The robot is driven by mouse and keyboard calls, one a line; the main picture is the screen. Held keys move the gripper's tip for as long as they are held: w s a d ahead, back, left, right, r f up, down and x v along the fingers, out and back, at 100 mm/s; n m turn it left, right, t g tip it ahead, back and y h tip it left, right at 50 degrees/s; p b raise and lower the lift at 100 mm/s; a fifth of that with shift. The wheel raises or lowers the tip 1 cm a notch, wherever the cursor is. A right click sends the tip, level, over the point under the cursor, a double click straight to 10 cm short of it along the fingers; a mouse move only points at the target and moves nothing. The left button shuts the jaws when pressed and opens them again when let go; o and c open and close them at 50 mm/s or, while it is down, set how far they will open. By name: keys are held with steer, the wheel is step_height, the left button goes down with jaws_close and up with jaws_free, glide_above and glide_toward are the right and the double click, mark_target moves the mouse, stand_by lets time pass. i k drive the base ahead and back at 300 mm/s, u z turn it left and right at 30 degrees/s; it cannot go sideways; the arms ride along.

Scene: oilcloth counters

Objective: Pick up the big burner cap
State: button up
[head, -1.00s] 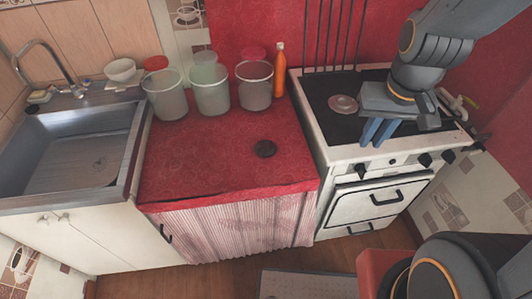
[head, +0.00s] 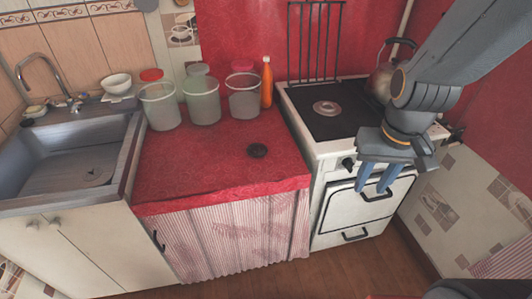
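My gripper (head: 374,188) hangs in front of the stove's right front, fingers pointing down. Its two blue fingers are apart with nothing visible between them.
Several translucent canisters (head: 201,100) and an orange bottle (head: 267,82) stand at the counter's back. A kettle (head: 384,75) stands at the stove's back right, partly behind my arm. The sink (head: 75,155) is at left.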

mark_target(257, 150)
steer(key=z, duration=0.7)
steer(key=i, duration=0.65)
steer(key=u, duration=1.4)
